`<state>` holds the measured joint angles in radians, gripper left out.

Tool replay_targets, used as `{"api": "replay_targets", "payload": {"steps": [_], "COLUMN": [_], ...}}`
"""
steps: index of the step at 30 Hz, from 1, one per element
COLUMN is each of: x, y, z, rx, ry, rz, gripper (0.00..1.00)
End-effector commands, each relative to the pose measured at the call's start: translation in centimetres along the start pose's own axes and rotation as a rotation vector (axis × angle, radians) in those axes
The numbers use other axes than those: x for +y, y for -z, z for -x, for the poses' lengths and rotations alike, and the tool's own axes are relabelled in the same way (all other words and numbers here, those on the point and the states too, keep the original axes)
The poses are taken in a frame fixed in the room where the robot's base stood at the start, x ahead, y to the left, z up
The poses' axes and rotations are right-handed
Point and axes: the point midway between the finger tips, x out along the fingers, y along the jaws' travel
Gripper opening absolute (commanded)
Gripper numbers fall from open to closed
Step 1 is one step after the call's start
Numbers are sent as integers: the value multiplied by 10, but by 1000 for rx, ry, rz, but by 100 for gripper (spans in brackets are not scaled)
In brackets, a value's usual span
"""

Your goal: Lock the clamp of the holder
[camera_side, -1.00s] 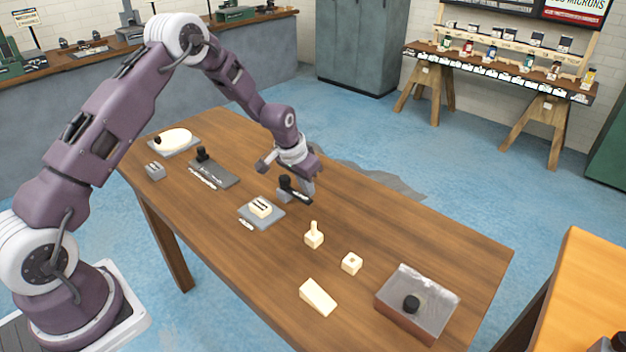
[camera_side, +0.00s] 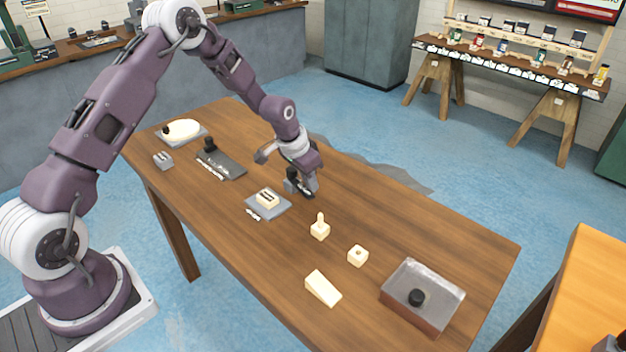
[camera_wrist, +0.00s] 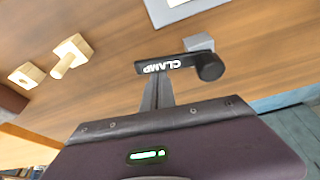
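The clamp's black lever (camera_wrist: 168,66), marked CLAMP, lies across the wrist view with a round black knob (camera_wrist: 209,67) at its right end. A grey block (camera_wrist: 200,42) of the holder sits just beyond it. In the side view the holder (camera_side: 291,186) stands near the far edge of the wooden table, partly hidden by my gripper (camera_side: 308,192). My gripper's grey fingers (camera_wrist: 158,88) are close together, with their tips at the lever's left part. I cannot tell whether they touch the lever; I see nothing held between them.
A grey plate (camera_side: 284,211) with a pale block stands left of the holder. A pegged block (camera_side: 320,229), a small cube (camera_side: 358,255), a wedge (camera_side: 322,288) and a clear-topped box (camera_side: 430,277) are to the right. Another plate (camera_side: 232,169) lies further left.

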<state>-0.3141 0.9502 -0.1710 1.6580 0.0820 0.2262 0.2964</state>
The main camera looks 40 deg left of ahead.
Motion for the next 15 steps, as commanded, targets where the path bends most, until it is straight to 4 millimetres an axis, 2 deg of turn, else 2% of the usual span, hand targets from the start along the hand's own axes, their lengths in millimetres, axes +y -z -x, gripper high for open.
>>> {"api": "replay_targets", "payload": {"steps": [10,15], "x": [0,-4], "y": [-21,-30], "z": [7,10], "rx": [-1,1], "ry": [-1,-56], "rz": [2,-154], "gripper": [0,0]}}
